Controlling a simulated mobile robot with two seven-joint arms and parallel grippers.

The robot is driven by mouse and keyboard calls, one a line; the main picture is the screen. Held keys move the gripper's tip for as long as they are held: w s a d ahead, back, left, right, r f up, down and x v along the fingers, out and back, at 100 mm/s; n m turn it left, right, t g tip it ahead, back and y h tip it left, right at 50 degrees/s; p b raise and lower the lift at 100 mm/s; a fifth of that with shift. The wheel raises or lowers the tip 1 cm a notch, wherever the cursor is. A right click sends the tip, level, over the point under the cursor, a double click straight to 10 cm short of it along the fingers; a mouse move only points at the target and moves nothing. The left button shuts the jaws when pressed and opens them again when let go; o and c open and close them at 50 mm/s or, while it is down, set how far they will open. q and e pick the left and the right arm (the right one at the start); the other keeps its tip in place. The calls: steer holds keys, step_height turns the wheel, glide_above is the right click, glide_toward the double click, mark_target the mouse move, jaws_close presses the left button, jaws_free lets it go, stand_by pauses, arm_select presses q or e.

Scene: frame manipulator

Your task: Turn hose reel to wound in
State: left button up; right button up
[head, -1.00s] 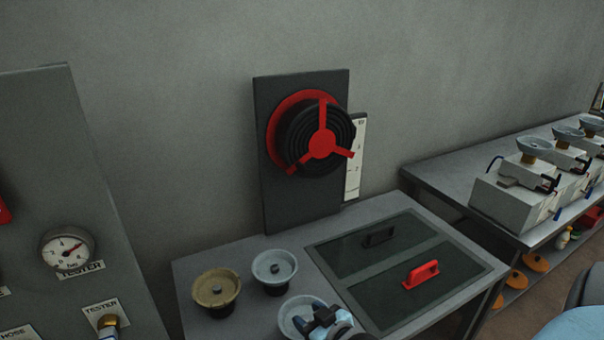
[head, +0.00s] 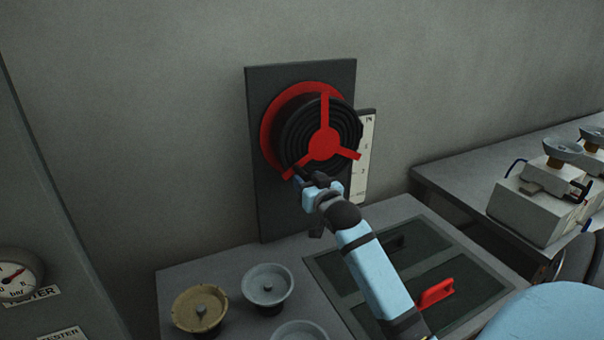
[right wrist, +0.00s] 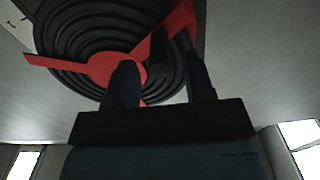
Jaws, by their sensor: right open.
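The hose reel (head: 323,143) has a red hub with three spokes over a coiled black hose and a red back disc. It is mounted on a dark upright panel (head: 285,215). My right gripper (head: 306,179) is open at the reel's lower front edge, close to the lower left spoke. In the right wrist view, its two fingers (right wrist: 160,85) are spread in front of the reel (right wrist: 105,68), with a red spoke and a dark peg-like part between or behind them. I cannot tell whether they touch. My left gripper is not in view.
A white scale strip (head: 367,150) stands beside the panel. Bowl-shaped parts, one tan (head: 200,308) and one grey (head: 267,287), sit on the bench near a red handle (head: 435,292). A gauge panel (head: 40,230) stands at left. A second bench is at right.

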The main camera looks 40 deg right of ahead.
mark_target(302, 175)
steer(key=shift+x, duration=1.15)
steer(key=shift+w+d, duration=0.2)
steer(key=shift+w, duration=0.35)
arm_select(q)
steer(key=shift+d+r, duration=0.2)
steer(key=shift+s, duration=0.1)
arm_select(e)
jaws_close()
